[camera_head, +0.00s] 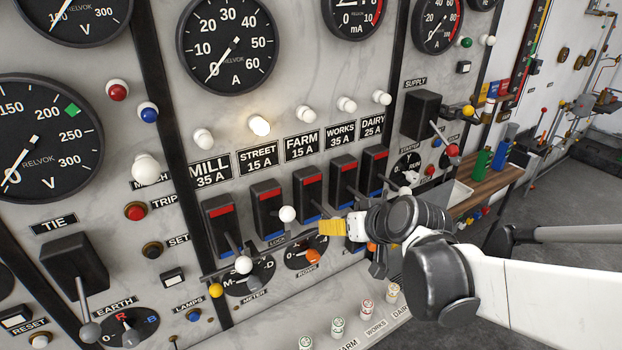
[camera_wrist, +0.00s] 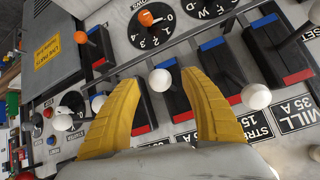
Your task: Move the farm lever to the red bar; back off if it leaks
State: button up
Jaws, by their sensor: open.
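The farm switch is a black housing (camera_head: 308,190) under the FARM 15 A label, with a red bar (camera_head: 307,181) at its top and a blue bar lower down. My gripper (camera_wrist: 158,84) has its yellow fingers apart. A white lever knob (camera_wrist: 162,80) shows between the fingertips in the wrist view, apart from both as far as I can see. It seems to be the farm lever's, though its label is hidden. In the head view a yellow fingertip (camera_head: 332,228) is just below and right of the farm housing, and the lever's lower part is hard to make out.
The mill (camera_head: 222,225), street (camera_head: 270,210), works (camera_head: 343,178) and dairy (camera_head: 374,168) switches stand close on either side. White lamps sit above them; the street lamp (camera_head: 259,125) glows. A rail and rotary dials (camera_head: 306,252) lie below.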

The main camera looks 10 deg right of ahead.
jog(key=v, duration=0.9)
jog(key=shift+s+r, duration=0.2)
jog(key=shift+s, duration=0.1)
jog(key=s+a+f+g+b, duration=0.1)
jog(key=s+f+b, duration=0.2)
jog(key=f+b, duration=0.4)
jog(key=s+f+g+h+b, duration=0.1)
jog(key=s+f+b, duration=0.1)
jog(key=f+b, duration=0.6)
jog(key=s+a+f+h+b, duration=0.1)
jog(key=s+f+b, duration=0.2)
jog(key=f+b, duration=0.4)
notch_tip(320, 180, down, 6)
jog(key=shift+s+a+r+g, duration=0.25)
jog(key=shift+s+a+g, duration=0.15)
